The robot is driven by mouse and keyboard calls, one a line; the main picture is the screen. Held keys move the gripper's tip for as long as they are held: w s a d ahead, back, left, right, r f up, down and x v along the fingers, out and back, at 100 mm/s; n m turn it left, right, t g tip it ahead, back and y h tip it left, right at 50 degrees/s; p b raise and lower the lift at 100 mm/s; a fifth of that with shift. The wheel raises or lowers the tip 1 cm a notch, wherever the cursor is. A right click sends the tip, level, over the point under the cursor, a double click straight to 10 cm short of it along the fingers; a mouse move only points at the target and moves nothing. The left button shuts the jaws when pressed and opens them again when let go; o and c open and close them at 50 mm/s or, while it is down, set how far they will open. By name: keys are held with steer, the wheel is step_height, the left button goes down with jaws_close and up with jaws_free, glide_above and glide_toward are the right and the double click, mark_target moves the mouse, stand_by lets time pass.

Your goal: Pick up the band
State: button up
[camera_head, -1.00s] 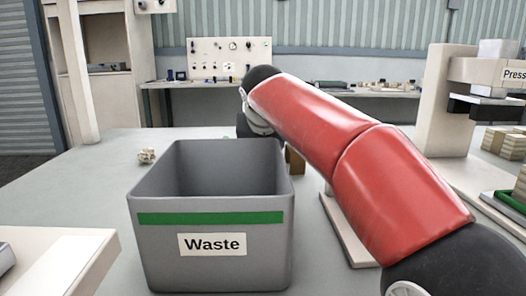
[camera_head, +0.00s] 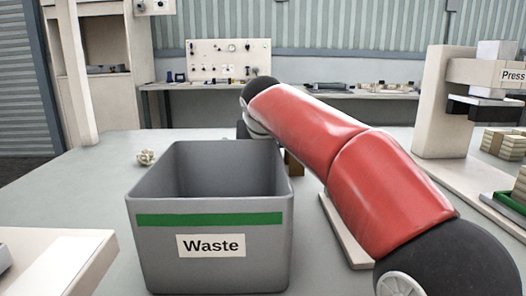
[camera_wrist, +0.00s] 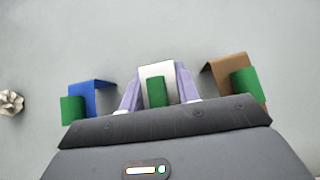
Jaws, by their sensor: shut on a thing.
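In the wrist view, my gripper (camera_wrist: 159,92) is shut on a pale, whitish folded band (camera_wrist: 157,69) with a green patch on its near side. The lilac fingers stand on either side of it. A blue folded piece (camera_wrist: 94,87) with a green patch is to its left, and a brown folded piece (camera_wrist: 228,68) with a green patch is to its right. I cannot tell whether the band touches the surface below. In the head view, the waste bin and my red arm hide the gripper and the band.
A grey bin labelled Waste (camera_head: 211,270) stands in front of my arm in the head view. A crumpled wad (camera_head: 146,158) lies left of it, and also shows in the wrist view (camera_wrist: 11,103). A pale press (camera_head: 441,105) stands at the right.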

step_height(320, 180, up, 10)
steer(key=p, duration=0.3)
